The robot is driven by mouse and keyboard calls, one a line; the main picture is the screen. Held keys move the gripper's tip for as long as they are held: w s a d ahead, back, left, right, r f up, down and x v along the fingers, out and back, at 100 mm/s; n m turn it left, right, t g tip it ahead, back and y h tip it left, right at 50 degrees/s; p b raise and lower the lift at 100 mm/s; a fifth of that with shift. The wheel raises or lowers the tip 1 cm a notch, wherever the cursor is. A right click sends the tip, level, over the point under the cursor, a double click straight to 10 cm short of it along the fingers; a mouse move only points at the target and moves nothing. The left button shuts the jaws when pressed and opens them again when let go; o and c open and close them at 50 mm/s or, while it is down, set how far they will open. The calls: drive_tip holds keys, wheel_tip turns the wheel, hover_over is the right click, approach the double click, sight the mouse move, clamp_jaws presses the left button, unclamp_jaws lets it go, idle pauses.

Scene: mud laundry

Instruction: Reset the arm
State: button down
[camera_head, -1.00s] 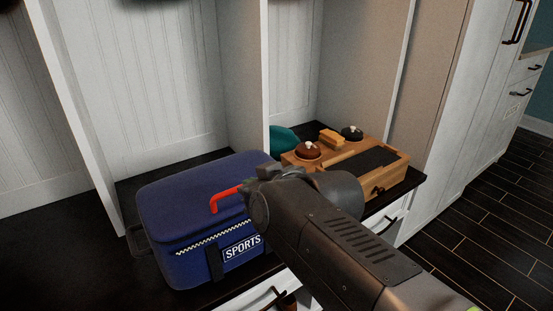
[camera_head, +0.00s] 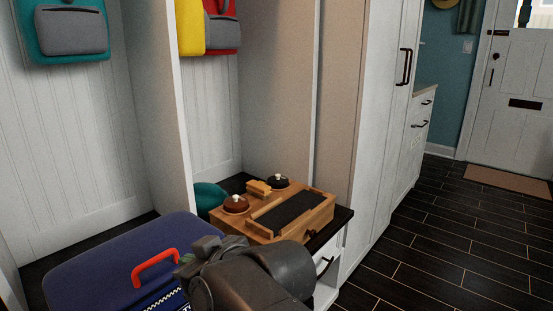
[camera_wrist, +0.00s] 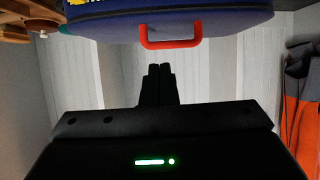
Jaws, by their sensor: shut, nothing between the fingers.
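My gripper (camera_wrist: 158,85) shows in the wrist view with its two dark fingers together and nothing between them. In the wrist view, the red handle (camera_wrist: 171,43) of the blue sports bag (camera_wrist: 215,22) is just beyond the fingertips, with a gap visible between them. In the head view, my arm is at the bottom centre, in front of the blue bag (camera_head: 105,262) and partly covering it. The red handle (camera_head: 154,262) is just left of my wrist.
A wooden box (camera_head: 315,217) with round-lidded pots sits on the dark bench, right of the bag. A teal object (camera_head: 208,197) is behind it. White cubby dividers (camera_head: 170,120) rise behind the bench. Open dark floor (camera_head: 450,240) lies to the right, toward a white door (camera_head: 515,115).

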drive_tip(key=w+a, duration=0.1)
drive_tip(key=a, duration=0.1)
drive_tip(key=w+a+r+p, duration=0.1)
drive_tip(key=w+a, duration=0.3)
drive_tip(key=a, duration=0.1)
drive_tip(key=shift+w+r+p, duration=0.15)
drive_tip(key=shift+p, duration=0.25)
drive_tip(key=shift+w+a+f+b, duration=0.15)
drive_tip(key=shift+f+b, duration=0.1)
drive_tip(key=shift+f, duration=0.15)
drive_tip(key=shift+w+a+f+b, duration=0.1)
drive_tip(key=shift+f+b, duration=0.1)
drive_tip(key=shift+f, duration=0.2)
drive_tip(key=shift+s+d+f, duration=0.1)
drive_tip(key=shift+d+f, duration=0.05)
drive_tip(key=shift+f, duration=0.35)
